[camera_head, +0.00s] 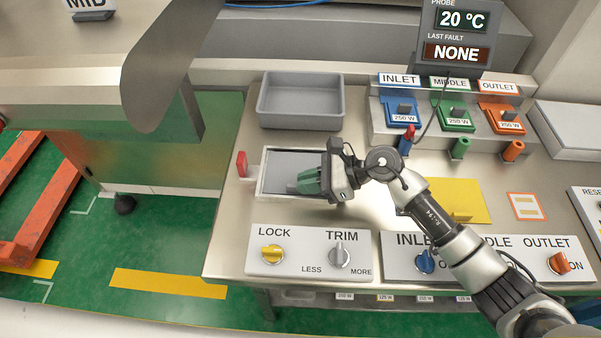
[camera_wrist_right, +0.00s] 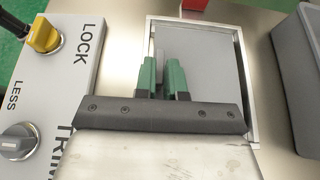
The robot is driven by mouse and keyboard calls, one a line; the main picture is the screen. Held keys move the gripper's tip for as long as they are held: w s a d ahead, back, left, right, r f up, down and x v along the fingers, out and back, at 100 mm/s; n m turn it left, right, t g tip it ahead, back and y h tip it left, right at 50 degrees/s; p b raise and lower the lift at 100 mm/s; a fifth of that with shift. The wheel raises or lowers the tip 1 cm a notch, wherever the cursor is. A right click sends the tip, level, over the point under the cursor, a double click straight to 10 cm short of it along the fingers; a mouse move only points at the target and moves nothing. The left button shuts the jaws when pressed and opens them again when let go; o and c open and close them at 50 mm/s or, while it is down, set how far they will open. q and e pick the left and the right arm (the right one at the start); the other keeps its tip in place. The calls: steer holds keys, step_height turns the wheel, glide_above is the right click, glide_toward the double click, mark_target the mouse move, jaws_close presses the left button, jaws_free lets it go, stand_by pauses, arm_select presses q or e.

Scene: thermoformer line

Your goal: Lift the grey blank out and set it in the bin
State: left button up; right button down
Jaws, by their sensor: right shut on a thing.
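The grey blank (camera_head: 297,160) lies flat inside a shallow metal frame (camera_head: 262,180) on the steel bench. In the right wrist view the blank (camera_wrist_right: 205,60) fills most of the frame (camera_wrist_right: 236,60). My right gripper (camera_head: 293,185) reaches over the blank. Its green fingers (camera_wrist_right: 163,68) are shut on a small upright grey tab on the blank. The grey bin (camera_head: 300,121) stands just behind the frame, open and empty. Its edge also shows in the right wrist view (camera_wrist_right: 296,95). My left gripper is not in view.
A red-handled lever (camera_head: 242,164) stands at the frame's left side. A panel with yellow LOCK (camera_head: 272,253) and grey TRIM (camera_head: 340,254) knobs is in front. Blue, green and orange plug stations (camera_head: 455,112) are at the back right. A yellow plate (camera_head: 465,193) lies right.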

steer(key=shift+r+p, duration=0.8)
steer(key=shift+r, duration=0.95)
